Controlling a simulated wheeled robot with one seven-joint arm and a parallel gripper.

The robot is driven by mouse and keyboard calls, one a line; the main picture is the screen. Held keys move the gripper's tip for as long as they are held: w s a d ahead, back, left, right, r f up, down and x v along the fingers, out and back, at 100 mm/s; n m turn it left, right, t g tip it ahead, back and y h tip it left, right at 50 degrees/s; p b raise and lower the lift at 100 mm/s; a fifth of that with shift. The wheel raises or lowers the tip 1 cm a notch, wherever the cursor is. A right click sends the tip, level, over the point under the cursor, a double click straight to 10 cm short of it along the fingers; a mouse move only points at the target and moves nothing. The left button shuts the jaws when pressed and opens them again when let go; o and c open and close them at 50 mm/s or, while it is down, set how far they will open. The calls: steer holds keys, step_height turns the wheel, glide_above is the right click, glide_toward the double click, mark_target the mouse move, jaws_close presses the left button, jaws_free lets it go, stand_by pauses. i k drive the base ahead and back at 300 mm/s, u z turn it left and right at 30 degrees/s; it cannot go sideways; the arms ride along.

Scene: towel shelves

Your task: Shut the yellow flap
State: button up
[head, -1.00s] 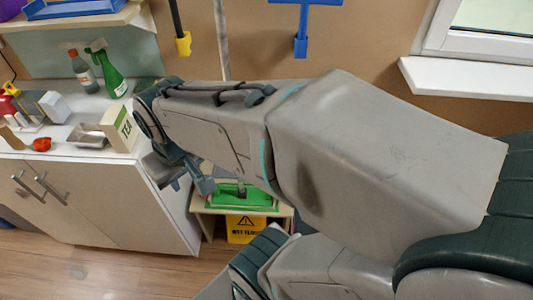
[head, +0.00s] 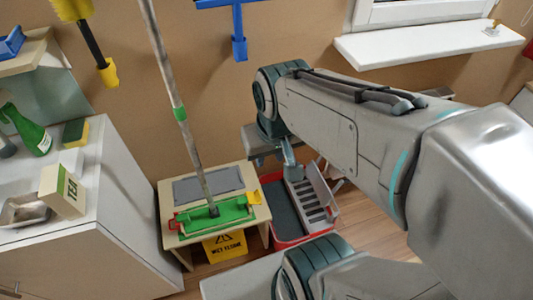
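A flat mop with a green head (head: 217,212) lies on a low wooden stand (head: 177,195). Its grey pole rises from the middle of the head and leans up to the left. A small yellow flap (head: 255,198) sticks out at the right end of the head. A red flap (head: 173,223) is at the left end. My gripper (head: 276,152) hangs in the air to the right of and above the yellow flap in the picture, apart from it. I see nothing held in it, but its finger opening is not clear from here.
A red-rimmed bucket with a grey wringer (head: 305,203) stands right of the stand. A yellow wet-floor sign (head: 224,246) is beneath the stand. A white cabinet (head: 110,215) with a tea box (head: 62,190) and bottle stands left. A windowsill (head: 425,42) juts out above right.

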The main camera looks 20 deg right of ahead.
mark_target(255, 198)
steer(key=z, duration=0.1)
steer(key=k, duration=1.05)
steer(key=z, duration=0.15)
steer(key=i, duration=0.5)
steer(key=z, duration=0.35)
